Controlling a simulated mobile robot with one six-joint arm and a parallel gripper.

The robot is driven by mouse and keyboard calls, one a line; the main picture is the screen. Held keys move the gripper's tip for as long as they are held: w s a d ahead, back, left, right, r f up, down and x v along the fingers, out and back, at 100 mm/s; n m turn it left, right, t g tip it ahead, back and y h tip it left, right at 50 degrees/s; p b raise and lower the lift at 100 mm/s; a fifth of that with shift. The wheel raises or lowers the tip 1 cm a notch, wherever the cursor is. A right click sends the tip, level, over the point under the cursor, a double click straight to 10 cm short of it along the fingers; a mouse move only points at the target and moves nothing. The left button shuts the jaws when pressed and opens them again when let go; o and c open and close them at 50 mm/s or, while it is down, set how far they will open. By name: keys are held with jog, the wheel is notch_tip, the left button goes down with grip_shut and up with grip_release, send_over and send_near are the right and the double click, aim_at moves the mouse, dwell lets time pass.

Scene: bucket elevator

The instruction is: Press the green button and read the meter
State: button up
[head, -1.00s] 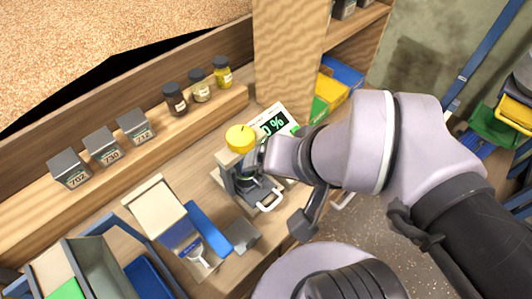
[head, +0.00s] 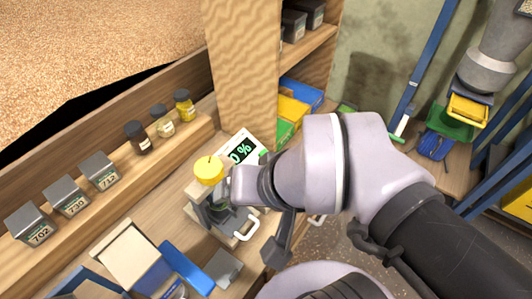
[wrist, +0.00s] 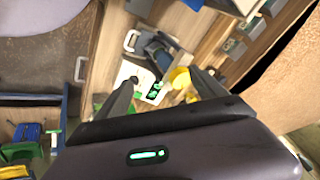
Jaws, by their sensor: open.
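The meter (head: 239,149) is a white panel with a dark display on the bench; its lit green characters end in "0 %", and my arm may cover part of it. It also shows in the wrist view (wrist: 135,76), beyond my left finger. A small green spot at its right edge in the head view may be the green button; I cannot tell. My gripper (wrist: 164,77) is open and empty, its two dark fingers spread towards the meter. In the head view my arm hides the fingertips. Whether they touch anything cannot be told.
A grey device with a yellow cap (head: 208,170) stands close beside the meter. Small jars (head: 162,121) and grey numbered boxes (head: 66,197) line a wooden ledge at left. A wooden post (head: 243,65) rises behind the meter. A blue-sided box (head: 130,255) stands at lower left.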

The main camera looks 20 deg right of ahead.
grip_shut()
dwell(1.5)
